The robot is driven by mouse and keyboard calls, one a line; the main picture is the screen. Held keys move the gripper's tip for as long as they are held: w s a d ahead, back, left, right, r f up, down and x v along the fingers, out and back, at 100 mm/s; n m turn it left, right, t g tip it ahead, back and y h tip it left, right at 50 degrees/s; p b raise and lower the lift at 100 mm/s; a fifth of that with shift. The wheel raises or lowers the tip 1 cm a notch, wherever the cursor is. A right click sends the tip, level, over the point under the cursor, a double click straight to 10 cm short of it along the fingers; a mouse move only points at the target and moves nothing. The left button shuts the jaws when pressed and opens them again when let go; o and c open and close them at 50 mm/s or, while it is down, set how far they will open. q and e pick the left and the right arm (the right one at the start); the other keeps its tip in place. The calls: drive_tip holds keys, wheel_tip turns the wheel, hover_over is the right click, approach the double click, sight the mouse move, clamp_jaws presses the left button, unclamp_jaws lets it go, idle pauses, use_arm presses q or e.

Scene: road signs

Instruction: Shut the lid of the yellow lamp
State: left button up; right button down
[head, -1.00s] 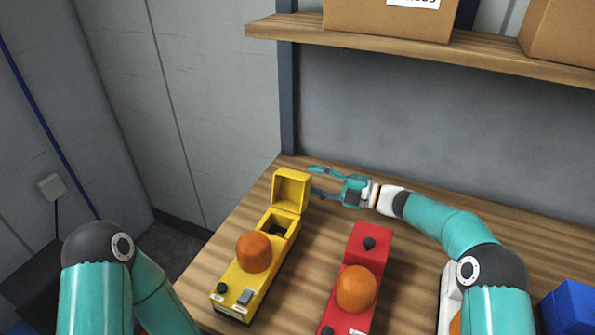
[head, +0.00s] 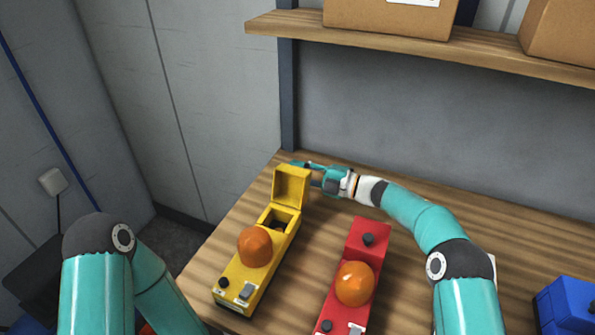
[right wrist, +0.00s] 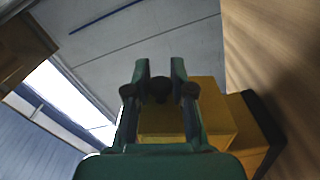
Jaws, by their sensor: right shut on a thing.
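The yellow lamp (head: 238,279) lies on the wooden table with its orange dome (head: 254,246) upward. Its yellow lid (head: 291,187) stands open, upright at the far end, and the dark compartment (head: 280,222) below it is uncovered. My right gripper (head: 304,168) is at the lid's upper right, shut on the lid, with one finger reaching behind it. In the right wrist view the yellow lid (right wrist: 212,112) lies at and behind the fingers (right wrist: 160,80); the exact contact is partly hidden. My left arm shows at the lower left, but its gripper is out of view.
A red lamp (head: 366,246) with an orange dome lies right of the yellow one, with a narrow gap between. A blue box (head: 572,308) is at the lower right. A shelf (head: 400,50) with cardboard boxes hangs above the table. The back right of the table is clear.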

sight(292, 170)
drive_tip(key=shift+a+f, duration=0.1)
drive_tip(key=shift+s+b, duration=0.1)
drive_tip(key=shift+b, duration=0.45)
drive_tip(key=s+r+n+b, duration=0.1)
drive_tip(key=n+b, duration=0.1)
drive_tip(key=b, duration=0.2)
drive_tip(key=s+r+n+b, duration=0.1)
drive_tip(key=n+b, duration=0.1)
drive_tip(key=b, duration=0.2)
drive_tip(key=shift+s+a+r+n, duration=0.15)
drive_tip(key=shift+a+n, duration=0.25)
drive_tip(key=shift+s+a+r+n+b, duration=0.1)
drive_tip(key=shift+s+r+n+b, duration=0.3)
drive_tip(key=shift+n+b, duration=0.1)
drive_tip(key=shift+s+a+r, duration=0.2)
drive_tip(key=shift+s+r, duration=0.15)
drive_tip(key=shift+s, duration=0.05)
